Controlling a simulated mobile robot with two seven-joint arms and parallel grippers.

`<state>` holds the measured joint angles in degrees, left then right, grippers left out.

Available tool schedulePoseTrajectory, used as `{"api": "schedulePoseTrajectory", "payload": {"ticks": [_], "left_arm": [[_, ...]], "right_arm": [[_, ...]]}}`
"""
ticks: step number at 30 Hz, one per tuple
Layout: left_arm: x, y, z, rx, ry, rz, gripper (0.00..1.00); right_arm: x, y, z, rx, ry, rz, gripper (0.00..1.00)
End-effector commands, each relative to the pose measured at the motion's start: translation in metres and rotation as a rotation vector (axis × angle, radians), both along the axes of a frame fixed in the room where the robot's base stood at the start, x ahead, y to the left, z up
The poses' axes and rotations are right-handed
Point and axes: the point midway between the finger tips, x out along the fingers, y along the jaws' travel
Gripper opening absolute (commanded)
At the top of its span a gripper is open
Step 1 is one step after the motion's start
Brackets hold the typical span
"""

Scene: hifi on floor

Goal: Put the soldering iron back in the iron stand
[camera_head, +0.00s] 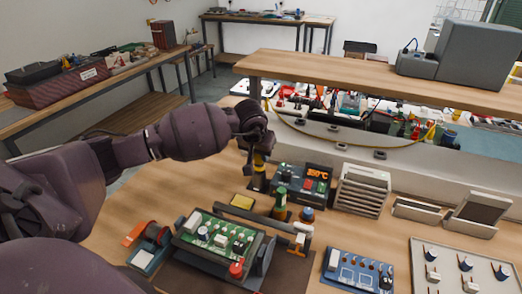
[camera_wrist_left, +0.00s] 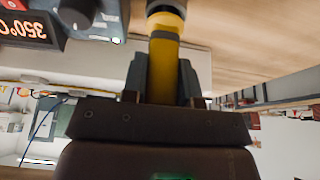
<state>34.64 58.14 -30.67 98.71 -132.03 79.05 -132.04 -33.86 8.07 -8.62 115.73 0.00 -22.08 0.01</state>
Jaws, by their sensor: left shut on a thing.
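My left gripper (camera_head: 258,152) is shut on the soldering iron, whose yellow handle (camera_head: 259,161) points down below the fingers. In the left wrist view the yellow handle (camera_wrist_left: 164,70) sits between the two fingers, with a dark and pale collar at its far end. The iron looks near upright. A dark upright piece (camera_head: 258,183), perhaps the iron stand, is directly below the handle, left of the soldering station. I cannot tell whether the iron's tip is inside it or only above it. My right gripper is not in view.
The soldering station (camera_head: 300,184) shows 350°C. In front are a yellow sponge (camera_head: 242,201), a green bottle (camera_head: 280,204) and a circuit board in a holder (camera_head: 218,236). A grey rack (camera_head: 362,190) and a blue board (camera_head: 357,269) are to the right. Bare wood lies left of the sponge.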

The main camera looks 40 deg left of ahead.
Motion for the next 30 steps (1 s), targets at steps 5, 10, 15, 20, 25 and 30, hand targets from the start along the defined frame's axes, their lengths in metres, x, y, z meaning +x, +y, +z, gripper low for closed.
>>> {"api": "schedulePoseTrajectory", "payload": {"ticks": [5, 10, 15, 20, 25, 30], "left_arm": [[0.0, -0.0001, -0.0048, 0.0, 0.0, 0.0, 0.08], [0.0001, 0.0, -0.0041, 0.0, -0.001, 0.0, 0.08], [0.0001, 0.0, -0.0041, 0.0, 0.0, 0.0, 0.43], [0.0, 0.0001, -0.0043, 0.0, 0.0, 0.0, 0.57], [-0.0003, 0.0001, -0.0047, 0.001, 0.001, 0.0, 0.63], [-0.0002, 0.0001, -0.0048, 0.001, 0.001, 0.0, 0.87]], "right_arm": [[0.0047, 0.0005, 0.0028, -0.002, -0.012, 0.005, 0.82], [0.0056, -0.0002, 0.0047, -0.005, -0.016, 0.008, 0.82], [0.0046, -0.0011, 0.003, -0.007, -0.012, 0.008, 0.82], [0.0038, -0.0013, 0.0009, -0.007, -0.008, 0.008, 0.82], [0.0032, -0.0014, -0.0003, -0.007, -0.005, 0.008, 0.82], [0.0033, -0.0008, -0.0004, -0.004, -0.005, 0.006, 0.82]]}}
